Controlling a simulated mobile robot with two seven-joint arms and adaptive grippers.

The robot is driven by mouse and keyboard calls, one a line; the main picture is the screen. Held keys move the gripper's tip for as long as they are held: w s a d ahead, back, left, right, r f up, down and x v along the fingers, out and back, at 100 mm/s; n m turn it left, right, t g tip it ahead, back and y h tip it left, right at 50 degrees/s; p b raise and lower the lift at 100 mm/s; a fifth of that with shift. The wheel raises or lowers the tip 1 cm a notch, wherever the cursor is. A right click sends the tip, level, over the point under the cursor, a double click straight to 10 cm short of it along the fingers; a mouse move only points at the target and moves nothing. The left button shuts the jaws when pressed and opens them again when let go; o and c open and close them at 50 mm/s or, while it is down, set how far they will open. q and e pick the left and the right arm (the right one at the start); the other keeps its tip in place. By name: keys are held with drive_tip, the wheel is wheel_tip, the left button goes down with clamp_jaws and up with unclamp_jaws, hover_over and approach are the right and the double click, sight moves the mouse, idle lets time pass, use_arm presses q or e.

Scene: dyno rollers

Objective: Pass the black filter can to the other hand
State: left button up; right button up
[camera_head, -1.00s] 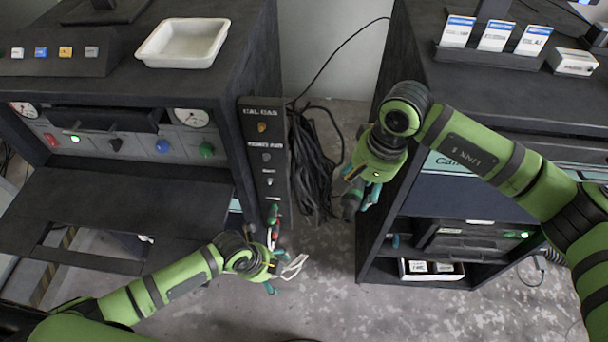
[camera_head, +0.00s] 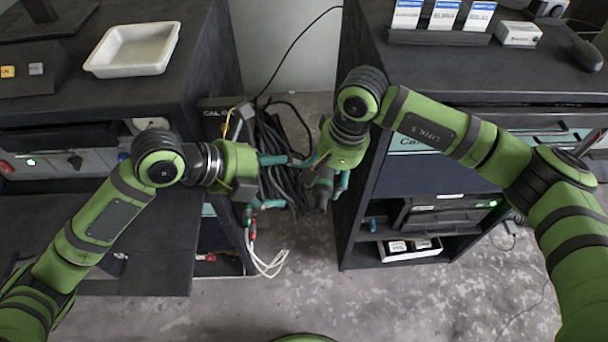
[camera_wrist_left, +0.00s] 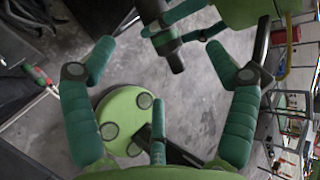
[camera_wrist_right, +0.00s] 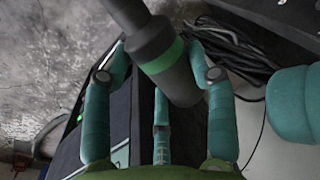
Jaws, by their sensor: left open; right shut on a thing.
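The black filter can is a dark cylinder with a green band (camera_wrist_right: 163,58). My right gripper (camera_head: 327,180) is shut on it and holds it above the floor between the two cabinets. In the head view only its dark lower end (camera_head: 322,199) shows below the fingers. In the left wrist view the can (camera_wrist_left: 169,45) hangs beyond and between the fingertips. My left gripper (camera_head: 285,182) is open and empty, facing the can from the left, apart from it. One teal finger of it shows at the right wrist view's right edge (camera_wrist_right: 295,105).
The left cabinet (camera_head: 185,85) carries a white tray (camera_head: 134,49). The right cabinet (camera_head: 362,215) stands close beside my right gripper. Black cables (camera_head: 275,135) hang behind the grippers, and white cable loops (camera_head: 266,262) hang below the left one. The floor in front is clear.

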sight(320, 181)
use_arm(q)
drive_tip(key=x, duration=1)
drive_tip(key=shift+d, duration=0.1)
drive_tip(key=c, duration=1.3)
drive_tip(key=shift+d+r, duration=0.1)
use_arm(e)
drive_tip(key=o, duration=1.3)
drive_tip(key=shift+r, duration=0.1)
